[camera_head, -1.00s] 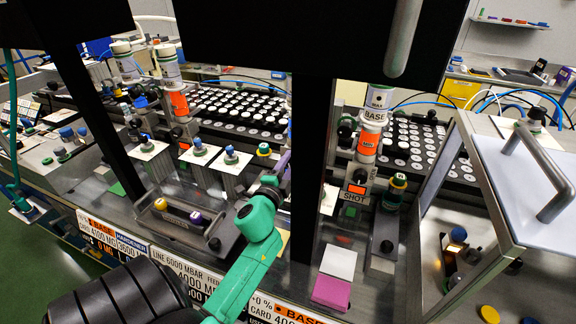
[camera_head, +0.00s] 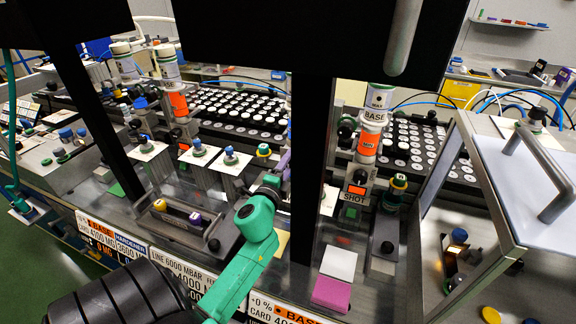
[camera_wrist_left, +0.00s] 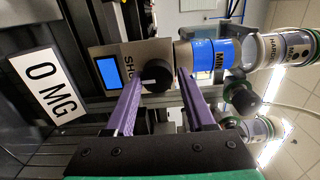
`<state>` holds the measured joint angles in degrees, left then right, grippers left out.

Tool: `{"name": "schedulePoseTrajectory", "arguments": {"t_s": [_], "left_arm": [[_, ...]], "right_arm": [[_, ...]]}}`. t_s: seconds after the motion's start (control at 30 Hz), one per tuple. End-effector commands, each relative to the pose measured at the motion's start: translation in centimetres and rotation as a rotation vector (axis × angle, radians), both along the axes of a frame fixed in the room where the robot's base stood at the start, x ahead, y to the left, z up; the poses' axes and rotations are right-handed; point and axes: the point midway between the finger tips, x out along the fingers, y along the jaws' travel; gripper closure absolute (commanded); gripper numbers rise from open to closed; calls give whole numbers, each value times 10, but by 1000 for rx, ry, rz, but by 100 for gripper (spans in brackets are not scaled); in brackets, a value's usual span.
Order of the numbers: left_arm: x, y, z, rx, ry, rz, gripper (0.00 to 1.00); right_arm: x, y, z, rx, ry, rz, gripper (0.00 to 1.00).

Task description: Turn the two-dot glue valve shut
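In the left wrist view a round black knob (camera_wrist_left: 155,76) sits on a grey panel with a blue screen (camera_wrist_left: 108,71) and the word SHOT. I see no dots on it, so I cannot tell whether it is the two-dot valve. My left gripper (camera_wrist_left: 161,80) is open, its purple fingers on either side of the knob, with no clear grip on it. A blue-banded tube (camera_wrist_left: 208,60) and a second dark knob with a green ring (camera_wrist_left: 243,98) are to the right. In the head view my green left arm reaches up behind the black post, which largely hides the gripper. My right gripper is out of view.
A black post (camera_head: 309,150) stands before the work area. A glass-like hinged cover with a handle (camera_head: 540,165) is at right. A grey tray (camera_head: 190,222) and a pink block (camera_head: 331,293) lie in front.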

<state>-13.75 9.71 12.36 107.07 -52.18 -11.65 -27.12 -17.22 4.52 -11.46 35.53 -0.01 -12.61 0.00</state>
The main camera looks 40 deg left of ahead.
Motion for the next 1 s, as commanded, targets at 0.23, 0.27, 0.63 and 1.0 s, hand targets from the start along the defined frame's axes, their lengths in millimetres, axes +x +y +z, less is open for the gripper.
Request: {"name": "schedulePoseTrajectory", "arguments": {"t_s": [0.23,0.27,0.63,1.0], "left_arm": [[0,0,2,0,-2,0,24],[0,0,1,-1,-1,0,24],[-44,-15,-7,-4,4,0,24],[-130,-44,-5,-3,0,1,24]], "right_arm": [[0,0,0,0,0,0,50],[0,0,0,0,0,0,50],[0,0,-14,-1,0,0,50],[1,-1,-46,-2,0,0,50]]}}
